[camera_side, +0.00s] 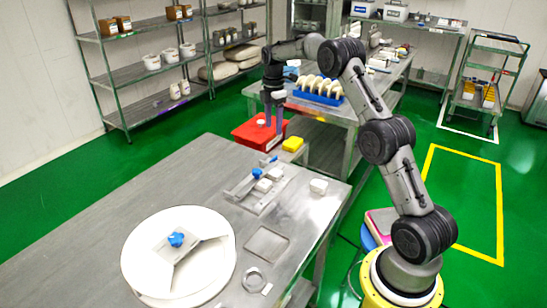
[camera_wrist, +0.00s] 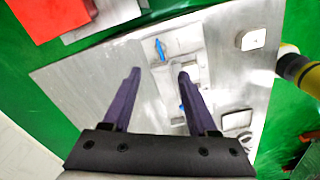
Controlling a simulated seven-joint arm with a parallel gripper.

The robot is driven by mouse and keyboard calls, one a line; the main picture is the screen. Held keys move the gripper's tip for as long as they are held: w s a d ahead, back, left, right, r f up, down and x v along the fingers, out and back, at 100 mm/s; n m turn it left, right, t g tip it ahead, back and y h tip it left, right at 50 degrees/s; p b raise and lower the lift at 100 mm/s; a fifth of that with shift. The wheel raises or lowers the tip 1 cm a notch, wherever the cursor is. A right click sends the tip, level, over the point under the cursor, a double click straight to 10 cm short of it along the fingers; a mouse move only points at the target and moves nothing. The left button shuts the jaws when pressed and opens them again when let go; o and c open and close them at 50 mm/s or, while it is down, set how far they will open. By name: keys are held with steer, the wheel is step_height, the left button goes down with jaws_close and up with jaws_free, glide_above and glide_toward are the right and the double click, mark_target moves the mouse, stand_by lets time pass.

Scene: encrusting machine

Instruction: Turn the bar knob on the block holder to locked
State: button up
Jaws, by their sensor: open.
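The block holder (camera_side: 245,192) is a low metal fixture with pale blocks on the steel table. In the wrist view a slim blue bar-shaped knob (camera_wrist: 160,48) stands at the holder's far end; in the side view it is a small blue piece (camera_side: 268,160). A second blue knob (camera_side: 257,173) sits nearer the middle and is partly hidden by my right finger in the wrist view (camera_wrist: 182,108). My gripper (camera_side: 273,138) points down, open and empty, above the holder's far end. In the wrist view its purple fingers (camera_wrist: 158,75) are apart, short of the bar knob. Lock markings are too small to read.
A large white disc with a blue knob (camera_side: 160,275) fills the table's front. The table's left is bare.

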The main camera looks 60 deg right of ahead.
step_height(320, 180, down, 13)
steer(key=shift+f, duration=0.15)
stand_by(0.4)
jaws_close()
